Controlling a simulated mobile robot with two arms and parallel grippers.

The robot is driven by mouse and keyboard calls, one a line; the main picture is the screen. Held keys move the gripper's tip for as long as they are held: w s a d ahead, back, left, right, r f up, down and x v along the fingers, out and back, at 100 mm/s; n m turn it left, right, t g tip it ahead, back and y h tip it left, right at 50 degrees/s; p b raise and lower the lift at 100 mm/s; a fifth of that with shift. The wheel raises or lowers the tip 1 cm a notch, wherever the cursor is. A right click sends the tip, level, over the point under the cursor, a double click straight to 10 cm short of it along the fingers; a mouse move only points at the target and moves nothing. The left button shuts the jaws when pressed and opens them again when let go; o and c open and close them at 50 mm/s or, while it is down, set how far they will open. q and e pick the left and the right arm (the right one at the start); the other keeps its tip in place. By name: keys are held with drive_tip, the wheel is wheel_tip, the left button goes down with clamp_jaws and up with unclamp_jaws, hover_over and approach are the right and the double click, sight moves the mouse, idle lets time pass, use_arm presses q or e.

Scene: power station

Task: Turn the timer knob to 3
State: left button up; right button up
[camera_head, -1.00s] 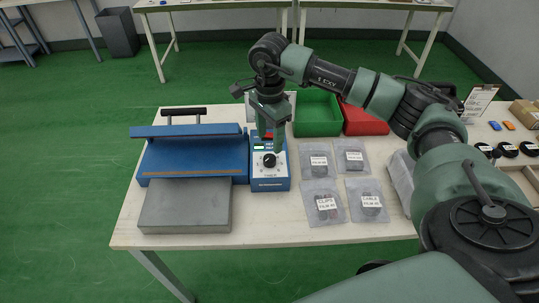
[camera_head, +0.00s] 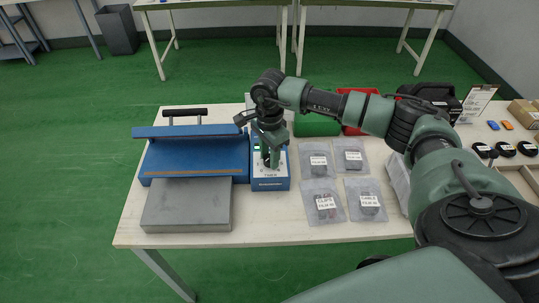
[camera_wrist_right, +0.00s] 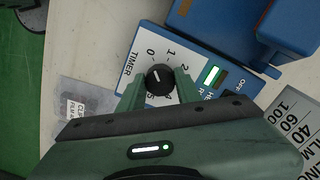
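The timer unit (camera_head: 270,182) is a blue box with a white face on the table, right of the blue sealer. Its black timer knob (camera_wrist_right: 160,78) shows in the right wrist view, with a white pointer mark toward the 0 side of the printed scale. My right gripper (camera_wrist_right: 160,92) is open, with one finger on each side of the knob and small gaps visible. In the head view my right gripper (camera_head: 270,160) is over the unit's face and mostly hides the knob. My left gripper is not in view.
The blue sealer (camera_head: 195,160) with a grey plate (camera_head: 186,206) stands left of the unit. Several labelled bags (camera_head: 324,201) lie to its right. A green bin (camera_head: 316,125) and a red bin (camera_head: 357,110) are behind them. The table's front strip is clear.

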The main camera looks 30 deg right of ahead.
clamp_jaws()
